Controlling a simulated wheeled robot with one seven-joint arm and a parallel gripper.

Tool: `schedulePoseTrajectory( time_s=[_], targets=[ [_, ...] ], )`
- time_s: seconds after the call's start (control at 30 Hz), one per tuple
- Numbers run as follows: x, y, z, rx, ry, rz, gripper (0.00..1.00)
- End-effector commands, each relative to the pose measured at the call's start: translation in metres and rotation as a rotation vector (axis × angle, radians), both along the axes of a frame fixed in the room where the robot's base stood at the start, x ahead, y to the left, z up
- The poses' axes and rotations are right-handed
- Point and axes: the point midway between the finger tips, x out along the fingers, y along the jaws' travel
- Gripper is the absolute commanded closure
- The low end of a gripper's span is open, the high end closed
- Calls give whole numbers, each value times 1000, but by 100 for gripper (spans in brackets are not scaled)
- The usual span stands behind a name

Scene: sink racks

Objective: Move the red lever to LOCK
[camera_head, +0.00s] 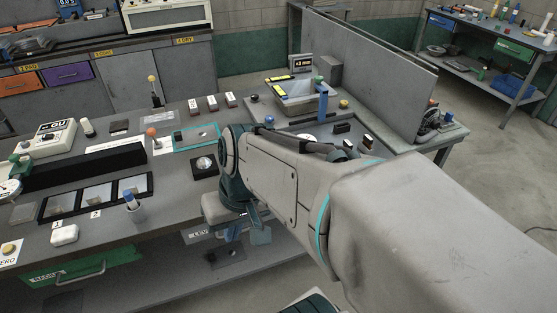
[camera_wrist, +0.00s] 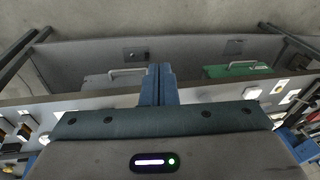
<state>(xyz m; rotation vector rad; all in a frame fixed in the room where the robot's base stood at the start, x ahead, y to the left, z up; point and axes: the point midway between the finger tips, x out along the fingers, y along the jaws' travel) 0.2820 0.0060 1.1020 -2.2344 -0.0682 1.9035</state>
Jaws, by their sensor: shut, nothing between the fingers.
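A lever with an orange-red knob (camera_head: 152,131) stands on the bench in the head view, left of my arm. It rises from a small white plate (camera_head: 160,147), whose markings are too small to read, so I cannot tell its setting. No other lever in view looks red. My gripper (camera_head: 258,217) is in front of the bench, low and to the right of this lever, and partly hidden by my arm. In the wrist view its two blue fingers (camera_wrist: 158,84) are together and empty. I cannot make out the red lever in the wrist view.
A teal-edged panel (camera_head: 180,143) stands right of the lever, and a long black block (camera_head: 80,167) to its left. A yellow-knobbed lever (camera_head: 152,79) stands behind. Drawer fronts, one green (camera_wrist: 234,71), face my gripper. A grey partition (camera_head: 365,75) rises at the right.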

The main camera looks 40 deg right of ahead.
Motion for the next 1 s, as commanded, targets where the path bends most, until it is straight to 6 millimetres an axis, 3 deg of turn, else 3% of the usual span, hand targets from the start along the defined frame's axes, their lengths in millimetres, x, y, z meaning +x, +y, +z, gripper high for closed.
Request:
schedulePoseTrajectory(
  time_s=[0.03,0.1,0.27,0.43,0.57,0.67,0.8,0.9,1.0],
  targets=[
    [-1,1,-34,83,53,-46,100],
    [2,6,-59,224,101,-97,100],
    [24,9,-97,572,104,-227,100],
    [65,-23,-122,922,-73,-397,100],
    [93,-79,-138,1125,-326,-547,100],
    [103,-138,-152,1216,-571,-671,100],
    [95,-219,-171,1240,-901,-827,100],
    [81,-261,-180,1212,-1079,-908,100],
    [69,-288,-186,1179,-1191,-960,100]
  ],
)
